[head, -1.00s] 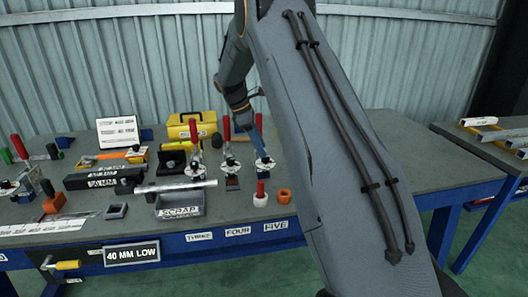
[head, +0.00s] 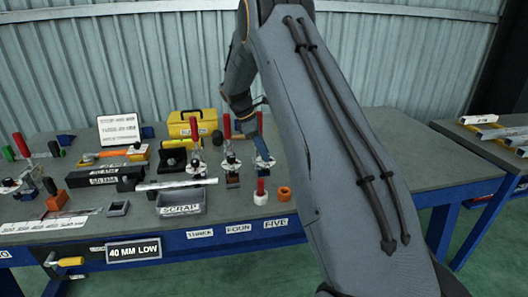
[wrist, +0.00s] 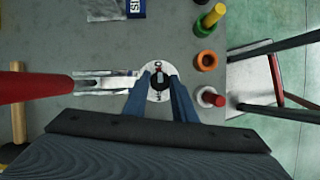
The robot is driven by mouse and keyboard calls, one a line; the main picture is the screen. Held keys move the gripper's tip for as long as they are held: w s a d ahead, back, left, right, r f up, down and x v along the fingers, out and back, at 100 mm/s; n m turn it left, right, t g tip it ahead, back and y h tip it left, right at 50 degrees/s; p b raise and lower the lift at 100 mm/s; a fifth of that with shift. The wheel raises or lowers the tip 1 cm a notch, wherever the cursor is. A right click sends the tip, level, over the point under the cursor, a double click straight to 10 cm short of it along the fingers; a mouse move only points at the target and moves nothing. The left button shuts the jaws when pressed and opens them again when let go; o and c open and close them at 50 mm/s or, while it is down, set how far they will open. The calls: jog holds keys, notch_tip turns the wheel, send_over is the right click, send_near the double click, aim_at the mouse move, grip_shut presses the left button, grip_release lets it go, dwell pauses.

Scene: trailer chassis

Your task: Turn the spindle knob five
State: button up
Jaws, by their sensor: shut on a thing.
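The spindle knob (wrist: 160,82) is a small dark knob over a round white disc (wrist: 151,67) with dark marks, in the middle of the wrist view. My gripper (wrist: 164,82) has its two blue fingers on either side of the knob, shut on it. A toggle clamp's metal arm (wrist: 105,82) and red handle (wrist: 35,85) reach in from the left. In the head view my gripper (head: 264,154) is down at the rightmost clamp of the row, behind the label FIVE (head: 276,223). The knob itself is hidden there.
A red-topped white piece (head: 261,194) and an orange ring (head: 284,194) stand in front of the clamp. To the left are another red-handled clamp (head: 227,135), a scrap tray (head: 182,208) and a yellow toolbox (head: 190,122). The bench (head: 400,150) is bare at right.

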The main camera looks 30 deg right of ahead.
jog(key=m+b, duration=0.1)
jog(key=m, duration=0.1)
jog(key=m+g+y+b, duration=0.1)
jog(key=m, duration=0.1)
jog(key=shift+w+d+f+m, duration=0.1)
jog(key=shift+w+f+m, duration=0.1)
jog(key=shift+m, duration=0.1)
jog(key=m+y+b, duration=0.1)
jog(key=m, duration=0.1)
jog(key=m+g+b, duration=0.1)
jog(key=m, duration=0.1)
jog(key=shift+d+r+m+y, duration=0.1)
jog(key=shift+d+m+y, duration=0.05)
jog(key=shift+m+y, duration=0.2)
jog(key=m+y+b, duration=0.1)
jog(key=m+y, duration=0.1)
jog(key=m, duration=0.2)
jog(key=shift+d+r, duration=0.1)
jog(key=shift+d, duration=0.05)
jog(key=shift+d+m+y+b, duration=0.1)
jog(key=shift+m+y+b, duration=0.5)
jog(key=shift+m, duration=1.65)
jog(key=shift+y, duration=0.25)
jog(key=o, duration=1)
jog(key=shift+o, duration=0.2)
